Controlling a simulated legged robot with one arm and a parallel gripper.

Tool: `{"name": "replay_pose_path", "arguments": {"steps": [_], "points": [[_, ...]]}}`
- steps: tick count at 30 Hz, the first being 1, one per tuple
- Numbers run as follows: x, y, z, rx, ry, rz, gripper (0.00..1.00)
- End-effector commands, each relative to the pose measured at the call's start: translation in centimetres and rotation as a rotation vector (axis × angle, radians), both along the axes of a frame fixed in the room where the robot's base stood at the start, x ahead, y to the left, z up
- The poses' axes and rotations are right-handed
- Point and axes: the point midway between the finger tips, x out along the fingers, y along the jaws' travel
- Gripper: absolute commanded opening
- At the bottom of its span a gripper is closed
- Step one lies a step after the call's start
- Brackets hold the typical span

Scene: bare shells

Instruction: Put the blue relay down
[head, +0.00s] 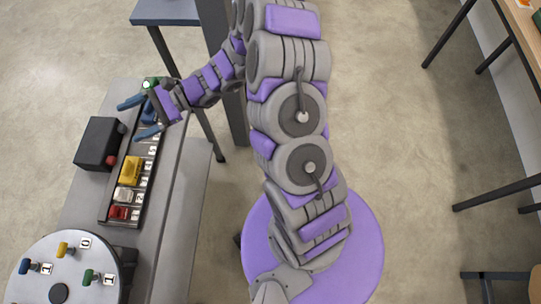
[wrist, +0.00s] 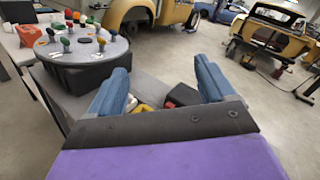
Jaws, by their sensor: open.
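My gripper (head: 132,120) is over the far part of a dark rack (head: 105,207) on a grey bench, with its two blue fingers apart. A small blue piece (head: 148,108), seemingly the blue relay, shows between the fingers, partly hidden by my gripper; I cannot tell whether it is seated in the rack. Nearer in the rack are a yellow relay (head: 131,170), a white one (head: 123,195) and a red one (head: 118,212). The wrist view shows my gripper (wrist: 160,75) open, with no blue relay visible between the fingers.
A black box (head: 98,144) with a red knob stands left of the rack. A round grey dial (head: 50,250) with coloured pegs is at the near end of the bench. A blue-grey table (head: 165,12) stands beyond.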

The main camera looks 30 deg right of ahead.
Motion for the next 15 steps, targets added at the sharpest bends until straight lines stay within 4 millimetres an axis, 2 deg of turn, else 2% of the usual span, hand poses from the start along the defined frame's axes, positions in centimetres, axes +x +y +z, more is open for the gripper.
{"name": "replay_pose_path", "arguments": {"steps": [1, 6, 11, 15], "points": [[-1.7, 0.6, 1.7, -0.027, -0.049, 0.061, 0.83], [-7.9, 1.4, 4.7, -0.135, -0.183, 0.261, 0.83], [-13.4, 0.7, 6.2, -0.263, -0.305, 0.43, 0.83], [-17.7, -0.8, 6.7, -0.39, -0.407, 0.567, 0.83]]}}
